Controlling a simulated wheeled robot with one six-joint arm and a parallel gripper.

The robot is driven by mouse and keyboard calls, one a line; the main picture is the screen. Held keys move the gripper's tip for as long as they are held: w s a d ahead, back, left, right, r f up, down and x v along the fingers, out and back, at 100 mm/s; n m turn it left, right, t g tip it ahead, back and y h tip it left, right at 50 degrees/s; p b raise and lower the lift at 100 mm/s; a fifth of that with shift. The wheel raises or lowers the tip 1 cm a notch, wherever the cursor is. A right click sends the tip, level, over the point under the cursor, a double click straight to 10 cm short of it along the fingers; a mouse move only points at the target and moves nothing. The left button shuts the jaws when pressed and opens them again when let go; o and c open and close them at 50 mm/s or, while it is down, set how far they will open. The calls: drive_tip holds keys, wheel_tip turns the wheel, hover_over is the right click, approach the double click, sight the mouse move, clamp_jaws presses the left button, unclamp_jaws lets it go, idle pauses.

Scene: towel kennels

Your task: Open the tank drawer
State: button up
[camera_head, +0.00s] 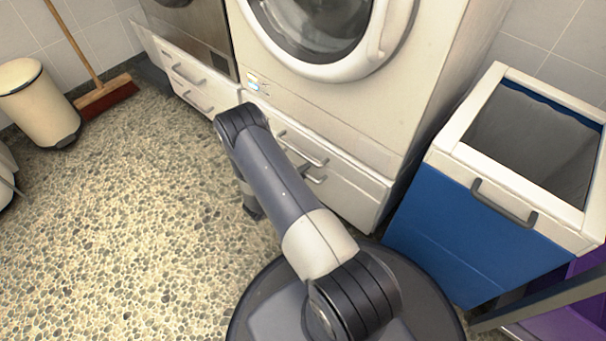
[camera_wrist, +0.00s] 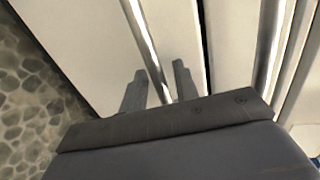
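In the head view, two stacked white drawer fronts (camera_head: 345,190) sit under the big white machine, with a metal bar handle (camera_head: 300,148) on the upper one. I cannot tell which drawer is the tank drawer. No drawer there is clearly pulled out. In the wrist view, my gripper (camera_wrist: 160,82) has its two dark fingers apart, with the end of a shiny bar handle (camera_wrist: 143,40) between them. Small gaps show beside the bar, so the fingers do not appear clamped on it. A second bar (camera_wrist: 268,45) runs to its right. In the head view my arm hides most of the gripper.
A blue-fronted bin with a grey lining (camera_head: 470,235) stands right of the machine. More handled drawers (camera_head: 190,85) lie at the left under a dark-fronted machine. A cream bin (camera_head: 40,105) and a broom (camera_head: 105,95) stand far left. The pebbled floor (camera_head: 120,220) at left is clear.

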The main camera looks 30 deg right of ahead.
clamp_jaws()
idle(0.3)
idle(0.3)
